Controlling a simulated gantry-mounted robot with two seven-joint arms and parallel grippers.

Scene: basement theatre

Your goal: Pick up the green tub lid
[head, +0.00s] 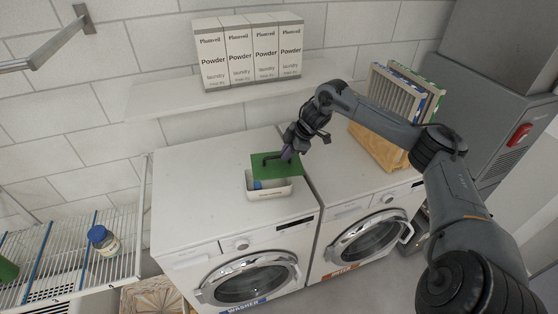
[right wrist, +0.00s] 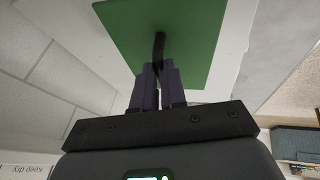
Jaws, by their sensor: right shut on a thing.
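The green tub lid (head: 266,163) is a flat green panel with a dark bar handle. It is over the white tub (head: 270,193) on the washer top and is tilted, with the tub's front part showing open below it. My right gripper (head: 288,153) is shut on the lid's handle, at its right end in the head view. In the right wrist view the green lid (right wrist: 190,35) fills the top middle, and the dark handle runs between the two fingers (right wrist: 159,72). Something blue shows inside the tub. My left gripper is not in view.
The washer (head: 190,200) and a second machine stand side by side. Powder boxes (head: 248,55) stand on a shelf (head: 165,98) above. Wooden-framed panels (head: 390,115) stand behind my right arm. A wire rack (head: 60,255) with a blue-capped jar (head: 103,241) is at left.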

